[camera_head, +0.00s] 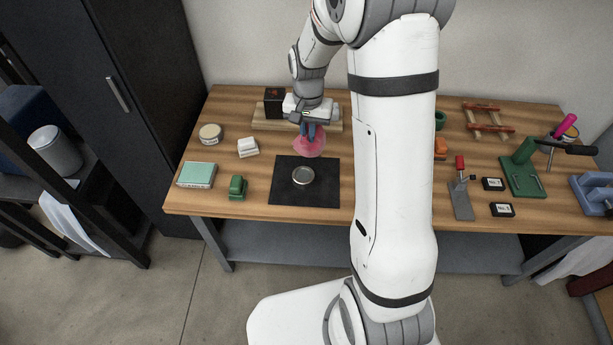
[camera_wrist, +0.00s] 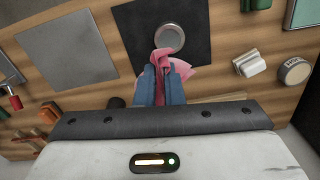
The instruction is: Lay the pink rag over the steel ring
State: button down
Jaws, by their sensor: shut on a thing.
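The pink rag (camera_head: 309,147) hangs from my gripper (camera_head: 312,130) above the table, just behind the black mat (camera_head: 284,193). In the wrist view the rag (camera_wrist: 181,69) is pinched between the blue fingertips of my gripper (camera_wrist: 161,80), with folds spreading out on both sides. The steel ring (camera_head: 303,176) lies on the black mat, a little in front of the rag in the head view. In the wrist view the ring (camera_wrist: 170,38) shows just beyond the fingertips. The rag's tip comes close to the ring's near edge there; I cannot tell whether they touch.
A green object (camera_head: 237,187), a white block (camera_head: 248,147), a round tin (camera_head: 210,133) and a teal box (camera_head: 196,175) stand left of the mat. A black box (camera_head: 274,101) stands behind. My arm hides part of the table to the right.

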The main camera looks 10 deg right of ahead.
jog(key=w+f, duration=0.1)
jog(key=w+f+b, duration=0.1)
jog(key=w+f, duration=0.1)
jog(key=shift+w+d+f, duration=0.15)
jog(key=shift+w+f, duration=0.05)
jog(key=shift+w, duration=0.05)
dwell(0.4)
jog(key=w+f+n, duration=0.1)
jog(key=w+n, duration=0.2)
jog(key=w, duration=0.8)
jog(key=s+f, duration=0.4)
jog(key=s, duration=0.2)
jog(key=s+f, duration=0.4)
jog(key=s, duration=0.1)
jog(key=s+f, duration=0.5)
jog(key=s, duration=0.1)
jog(key=shift+s, duration=0.3)
